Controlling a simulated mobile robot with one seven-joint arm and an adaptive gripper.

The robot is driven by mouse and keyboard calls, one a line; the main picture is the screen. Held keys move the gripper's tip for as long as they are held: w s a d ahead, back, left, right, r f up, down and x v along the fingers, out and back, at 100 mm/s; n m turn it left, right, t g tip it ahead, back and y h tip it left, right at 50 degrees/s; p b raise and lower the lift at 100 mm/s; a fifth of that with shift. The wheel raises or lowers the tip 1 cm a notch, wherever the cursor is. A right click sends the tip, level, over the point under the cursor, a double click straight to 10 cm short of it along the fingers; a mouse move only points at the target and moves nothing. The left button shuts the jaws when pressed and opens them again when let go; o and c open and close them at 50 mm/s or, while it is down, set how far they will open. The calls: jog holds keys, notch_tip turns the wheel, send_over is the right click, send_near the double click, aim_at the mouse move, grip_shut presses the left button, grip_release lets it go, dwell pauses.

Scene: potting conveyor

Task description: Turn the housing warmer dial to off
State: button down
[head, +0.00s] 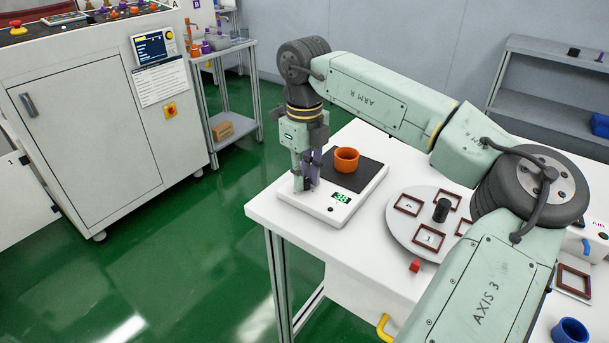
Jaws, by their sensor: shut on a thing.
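The housing warmer (310,203) is a low white unit near the table's left corner. It has a dark heating plate (371,173) and a green lit display (342,197) that appears to read 38. An orange cup-shaped housing (346,160) stands upright on the plate. My gripper (304,186) points straight down at the warmer's front left corner, left of the display. Its fingers are shut on the dial, which they hide, so the dial's setting cannot be read.
A round white turntable (397,227) with several brown frames and a black centre post (441,210) lies right of the warmer. A small red piece (415,265) is at its front. A blue cup (570,331) is at lower right. A white cabinet (90,130) stands left across the green floor.

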aim_at(305, 180)
jog(key=shift+n, duration=0.5)
jog(key=c, duration=1.4)
grip_release()
jog(key=shift+c, duration=0.2)
notch_tip(305, 180, up, 12)
